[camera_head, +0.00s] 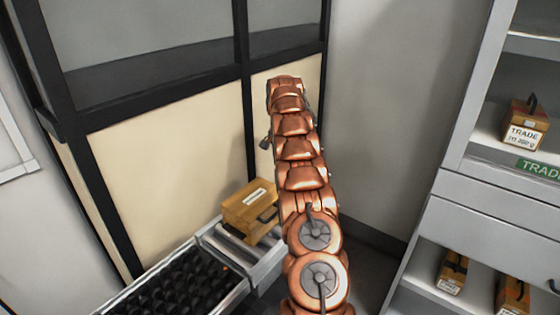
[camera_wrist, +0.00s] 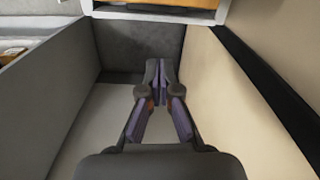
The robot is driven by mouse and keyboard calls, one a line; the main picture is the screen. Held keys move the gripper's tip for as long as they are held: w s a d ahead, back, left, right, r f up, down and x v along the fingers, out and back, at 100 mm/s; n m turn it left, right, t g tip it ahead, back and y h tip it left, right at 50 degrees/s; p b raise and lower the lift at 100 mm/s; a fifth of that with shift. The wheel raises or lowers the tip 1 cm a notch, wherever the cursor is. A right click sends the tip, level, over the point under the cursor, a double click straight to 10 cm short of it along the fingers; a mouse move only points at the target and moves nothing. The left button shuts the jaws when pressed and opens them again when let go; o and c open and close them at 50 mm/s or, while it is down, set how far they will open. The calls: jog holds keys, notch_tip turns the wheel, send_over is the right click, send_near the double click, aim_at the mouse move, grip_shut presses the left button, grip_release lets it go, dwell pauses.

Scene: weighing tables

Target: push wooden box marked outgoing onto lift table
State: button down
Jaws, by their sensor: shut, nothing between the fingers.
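A wooden box (camera_head: 248,209) with a white label on top and a dark handle on its side sits on metal rollers at the end of a conveyor (camera_head: 180,285), left of my copper arm. Its label is too small to read. I cannot tell which part here is the lift table. My gripper (camera_wrist: 159,68) is shut and empty in the wrist view, above a pale floor between walls. At the top edge of that view is an orange-brown surface (camera_wrist: 172,3) in a pale frame, cut off; I cannot tell whether it is the box. The gripper is hidden in the head view.
A black-framed partition (camera_head: 165,165) with cream panels stands behind the conveyor. A grey shelf unit (camera_head: 480,200) at right holds a box marked TRADE (camera_head: 525,125) and two wooden boxes lower down. A plain grey wall is behind my arm.

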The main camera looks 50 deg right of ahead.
jog(key=f, duration=0.2)
jog(key=a+f+p, duration=0.1)
jog(key=f, duration=0.1)
jog(key=a+f, duration=0.1)
jog(key=f, duration=0.1)
jog(key=shift+s+f, duration=0.3)
jog(key=shift+s+a+p, duration=0.1)
jog(key=shift+a+p, duration=0.35)
jog(key=shift+a, duration=0.5)
jog(key=shift+a, duration=0.15)
